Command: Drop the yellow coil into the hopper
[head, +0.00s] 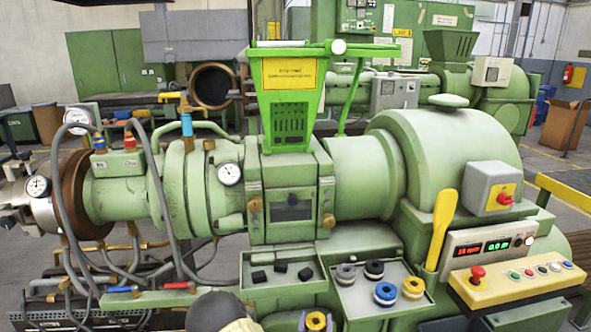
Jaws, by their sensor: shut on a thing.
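The hopper (291,112) is a bright green funnel with a yellow sign, standing on top of the green extruder at the upper middle. My gripper (316,322) is at the bottom edge of the head view, low and in front of the machine, far below the hopper. The lower part of the gripper is cut off by the frame. Another yellow coil (413,286) sits in the right tray.
The left tray (270,290) holds several black blocks. A yellow paddle handle (441,228) and a control panel (515,280) stand at the right. A green lever rises beside the hopper.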

